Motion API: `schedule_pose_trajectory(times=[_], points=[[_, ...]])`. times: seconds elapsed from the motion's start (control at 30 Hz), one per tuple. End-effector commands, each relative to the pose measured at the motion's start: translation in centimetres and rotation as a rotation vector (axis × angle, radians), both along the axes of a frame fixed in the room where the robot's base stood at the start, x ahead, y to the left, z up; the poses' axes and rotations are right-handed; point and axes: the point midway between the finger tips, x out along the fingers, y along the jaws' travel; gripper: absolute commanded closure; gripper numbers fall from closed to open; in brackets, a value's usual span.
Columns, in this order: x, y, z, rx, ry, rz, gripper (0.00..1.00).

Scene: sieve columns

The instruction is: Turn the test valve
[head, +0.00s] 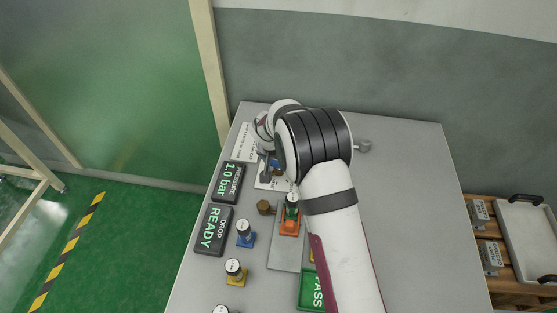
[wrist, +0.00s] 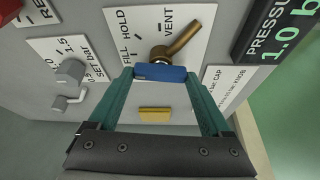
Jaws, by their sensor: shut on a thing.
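The test valve has a brass lever (wrist: 185,38) on a white plate (wrist: 143,22) marked FILL, HOLD and VENT. In the wrist view the lever slants to the upper right, its free end just right of the word VENT. My gripper (wrist: 160,74) has its teal fingers at the two ends of a blue block (wrist: 160,73), close in front of the lever's lower end. I cannot tell whether the block is joined to the valve. A yellow bar (wrist: 155,113) shows between the fingers. In the head view my gripper (head: 268,170) is at the plate, partly hidden by my arm.
A pressure display (head: 229,182) reading 1.0 bar and a READY display (head: 213,230) stand left. Columns on blue (head: 246,240) and yellow (head: 236,281) bases and an orange holder (head: 290,222) are nearer. A grey knob (wrist: 70,72) is beside the plate. The table's right side is clear.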

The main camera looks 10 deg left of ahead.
Motion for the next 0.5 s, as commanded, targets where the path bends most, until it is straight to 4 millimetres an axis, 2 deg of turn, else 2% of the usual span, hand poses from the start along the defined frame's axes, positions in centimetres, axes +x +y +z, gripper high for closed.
schedule_pose_trajectory(times=[0.5], points=[[0.09, 0.32, 0.04, 0.001, 0.0, -0.42, 0.73]])
